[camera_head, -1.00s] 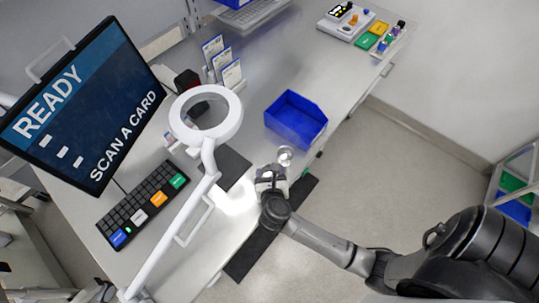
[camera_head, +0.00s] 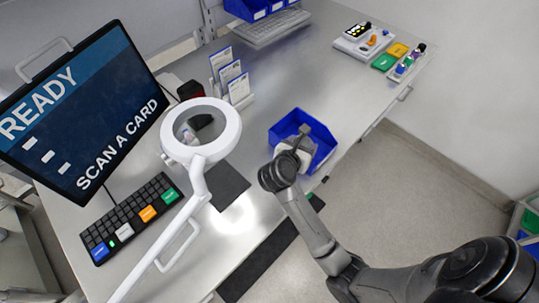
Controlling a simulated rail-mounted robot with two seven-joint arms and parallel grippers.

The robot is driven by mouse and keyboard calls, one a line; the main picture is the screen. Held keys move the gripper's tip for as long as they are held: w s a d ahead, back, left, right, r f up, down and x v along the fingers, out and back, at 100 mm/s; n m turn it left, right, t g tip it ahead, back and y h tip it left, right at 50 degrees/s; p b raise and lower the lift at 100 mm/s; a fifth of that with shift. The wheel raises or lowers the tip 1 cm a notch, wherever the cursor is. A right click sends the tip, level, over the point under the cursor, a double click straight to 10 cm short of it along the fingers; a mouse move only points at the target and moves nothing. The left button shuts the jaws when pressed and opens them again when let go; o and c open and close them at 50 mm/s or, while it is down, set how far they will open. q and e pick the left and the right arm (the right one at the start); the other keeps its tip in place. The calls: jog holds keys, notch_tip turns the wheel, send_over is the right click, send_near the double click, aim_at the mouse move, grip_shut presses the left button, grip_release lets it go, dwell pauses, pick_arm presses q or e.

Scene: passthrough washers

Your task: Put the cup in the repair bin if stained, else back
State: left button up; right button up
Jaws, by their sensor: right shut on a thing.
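A blue open bin (camera_head: 322,157) sits on the grey bench near its front edge. My right gripper (camera_head: 299,142) reaches over the bin's near-left side, with its fingers over the bin's opening. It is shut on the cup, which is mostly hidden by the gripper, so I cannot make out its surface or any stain. I cannot tell whether the cup touches the bin. My left gripper is not in view.
A white ring magnifier (camera_head: 232,130) on an arm stands left of the bin. A monitor (camera_head: 75,115) reads "READY, SCAN A CARD", with a keyboard (camera_head: 130,217) below. Cards (camera_head: 230,73) stand behind. A dark mat (camera_head: 228,186) lies on the bench.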

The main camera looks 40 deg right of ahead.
send_over(267, 160)
notch_tip(267, 160, down, 7)
jog(key=shift+s+r, duration=0.1)
jog(key=shift+s, duration=0.05)
jog(key=shift+f, duration=2.05)
jog(key=shift+f+b, duration=0.15)
jog(key=shift+b, duration=0.25)
jog(key=o, duration=0.9)
jog(key=shift+r+p, duration=0.25)
jog(key=shift+p, duration=0.05)
jog(key=v, duration=1.2)
jog(key=shift+b, duration=0.4)
